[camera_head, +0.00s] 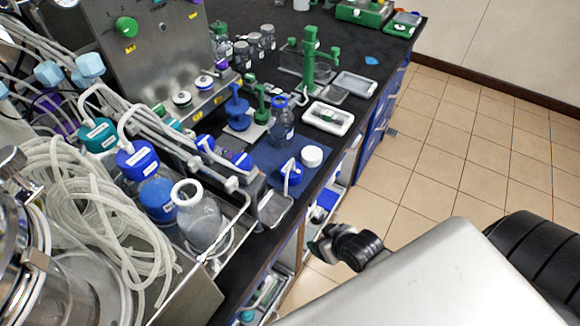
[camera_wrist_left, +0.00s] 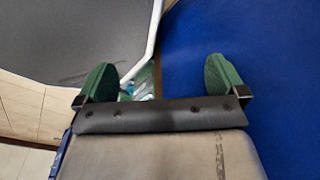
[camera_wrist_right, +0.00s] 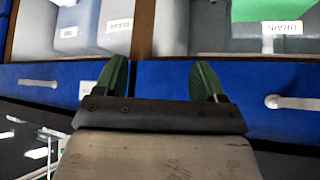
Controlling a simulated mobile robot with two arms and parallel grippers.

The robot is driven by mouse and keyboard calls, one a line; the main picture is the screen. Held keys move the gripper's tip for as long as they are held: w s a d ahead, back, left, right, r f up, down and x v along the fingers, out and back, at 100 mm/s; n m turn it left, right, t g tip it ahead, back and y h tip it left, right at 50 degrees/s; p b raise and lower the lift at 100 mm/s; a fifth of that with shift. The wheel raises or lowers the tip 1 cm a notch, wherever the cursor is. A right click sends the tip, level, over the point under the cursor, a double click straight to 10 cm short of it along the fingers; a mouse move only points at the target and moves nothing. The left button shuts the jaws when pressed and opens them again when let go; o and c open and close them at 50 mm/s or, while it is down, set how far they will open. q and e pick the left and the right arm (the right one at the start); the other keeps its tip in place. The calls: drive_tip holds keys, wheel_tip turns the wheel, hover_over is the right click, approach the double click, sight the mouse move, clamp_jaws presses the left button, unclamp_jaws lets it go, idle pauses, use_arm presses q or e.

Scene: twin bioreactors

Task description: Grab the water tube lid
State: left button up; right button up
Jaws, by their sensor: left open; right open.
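A blue lid with a pale tube (camera_head: 290,172) lies on the blue mat (camera_head: 262,152) near the bench's front edge. Another blue lid with a tube (camera_head: 137,160) tops a vessel at the left, and a teal tubed lid (camera_head: 98,136) is beside it. Their labels are too small to read, so I cannot tell which is the water tube lid. My right gripper (camera_head: 322,246) is low, in front of the bench and apart from all lids. Its green fingers are open and empty in the right wrist view (camera_wrist_right: 160,70). My left gripper (camera_wrist_left: 160,72) is open and empty, outside the head view.
A white round lid (camera_head: 312,156) and a blue-capped bottle (camera_head: 283,122) are near the mat. An open glass bottle (camera_head: 198,216) stands at the left beside coiled clear tubing (camera_head: 95,215). Drawers (camera_wrist_right: 60,85) face my right gripper. The tiled floor (camera_head: 450,150) is clear at right.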

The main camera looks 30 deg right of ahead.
wheel_tip(320, 180, up, 14)
drive_tip(key=w+a+n+t+y, duration=0.1)
drive_tip(key=a+t, duration=0.1)
drive_tip(key=t+y, duration=0.1)
drive_tip(key=t, duration=0.2)
approach(291, 170)
drive_tip(key=shift+y, duration=0.3)
drive_tip(key=x, duration=0.2)
drive_tip(key=p+x, duration=0.1)
drive_tip(key=x, duration=0.1)
drive_tip(key=shift+w+d+r, duration=0.15)
drive_tip(key=shift+w+r, duration=0.1)
drive_tip(key=shift+w, duration=0.05)
drive_tip(key=shift+f+p+x, duration=0.2)
drive_tip(key=shift+p+x, duration=0.05)
drive_tip(key=shift+x, duration=1.25)
drive_tip(key=shift+f+p+x, duration=0.2)
drive_tip(key=shift+x, duration=1.3)
use_arm(q)
wheel_tip(291, 170, up, 2)
drive_tip(key=shift+d+r, duration=0.1)
drive_tip(key=shift+r, duration=0.05)
use_arm(e)
drive_tip(key=shift+s+d, duration=0.1)
drive_tip(key=shift+s, duration=0.15)
drive_tip(key=shift+c, duration=0.4)
drive_tip(key=c, duration=0.6)
drive_tip(key=shift+r, duration=0.1)
